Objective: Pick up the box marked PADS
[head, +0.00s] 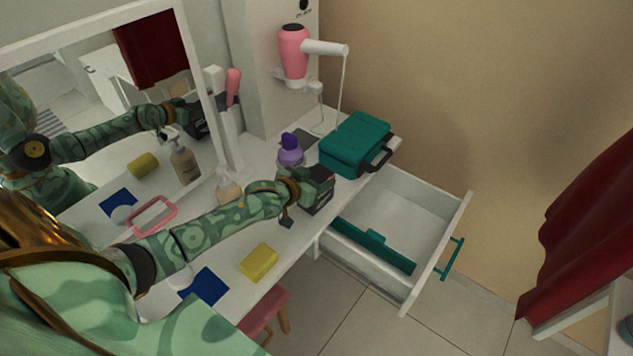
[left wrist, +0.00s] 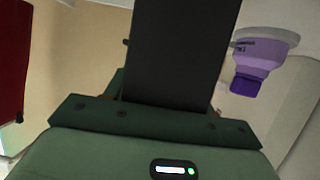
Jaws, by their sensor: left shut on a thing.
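My left gripper (head: 318,190) is over the white tabletop, between the green case and the yellow sponge, near the open drawer. It is shut on a dark, flat-sided thing, which fills the upper middle of the left wrist view (left wrist: 183,50). I cannot read any PADS marking, and I cannot tell whether the held thing is that box. No other box marked PADS can be made out. My right gripper is not in view.
A green case (head: 350,145) and a purple bottle (head: 290,152) stand behind the gripper. A white drawer (head: 405,215) is open at the right. A yellow sponge (head: 259,263) and a blue cloth (head: 205,287) lie nearer. A mirror (head: 110,110) stands at the left.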

